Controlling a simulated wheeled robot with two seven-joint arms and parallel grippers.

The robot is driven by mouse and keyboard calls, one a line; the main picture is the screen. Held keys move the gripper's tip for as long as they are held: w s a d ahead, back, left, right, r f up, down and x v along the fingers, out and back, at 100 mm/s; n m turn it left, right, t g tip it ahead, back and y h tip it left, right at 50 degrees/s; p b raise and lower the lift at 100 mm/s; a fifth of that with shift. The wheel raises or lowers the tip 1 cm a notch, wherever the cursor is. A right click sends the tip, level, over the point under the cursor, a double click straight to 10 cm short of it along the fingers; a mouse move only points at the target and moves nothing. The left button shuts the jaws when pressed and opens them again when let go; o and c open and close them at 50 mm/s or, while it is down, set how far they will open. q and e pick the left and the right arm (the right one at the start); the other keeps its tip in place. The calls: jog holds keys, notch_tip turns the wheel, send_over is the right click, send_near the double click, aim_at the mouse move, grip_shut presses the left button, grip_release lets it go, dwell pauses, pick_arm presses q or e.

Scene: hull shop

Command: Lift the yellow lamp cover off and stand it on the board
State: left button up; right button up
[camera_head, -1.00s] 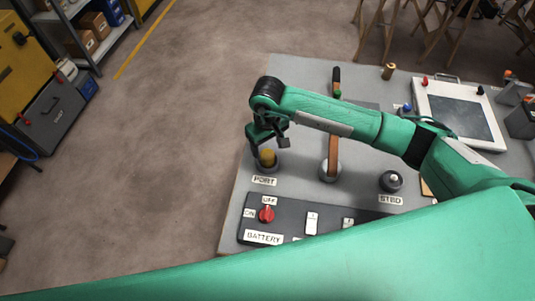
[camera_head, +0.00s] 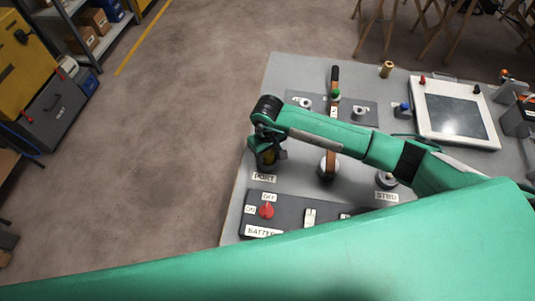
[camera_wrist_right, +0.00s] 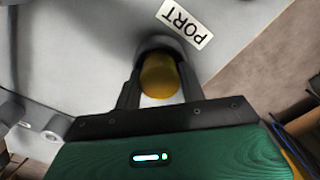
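The yellow lamp cover (camera_head: 267,158) is on the lamp at the PORT label (camera_head: 264,177), near the left edge of the grey board (camera_head: 289,75). My right gripper (camera_head: 267,153) is down over it, with one finger on each side. In the right wrist view the yellow cover (camera_wrist_right: 160,77) sits between the two fingers of my right gripper (camera_wrist_right: 161,88). The fingers look spread and very close to its sides; I cannot tell whether they touch it. My left gripper is not in view.
A battery panel with a red switch (camera_head: 267,210) lies in front. A white-framed screen (camera_head: 455,113) is at the right. Bare board shows at the back left.

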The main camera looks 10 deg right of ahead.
jog(key=shift+c, duration=1)
jog(key=shift+r, duration=0.15)
jog(key=shift+r, duration=0.25)
notch_tip(320, 180, up, 19)
jog(key=b, duration=0.5)
jog(key=shift+b, duration=0.3)
jog(key=shift+r, duration=0.1)
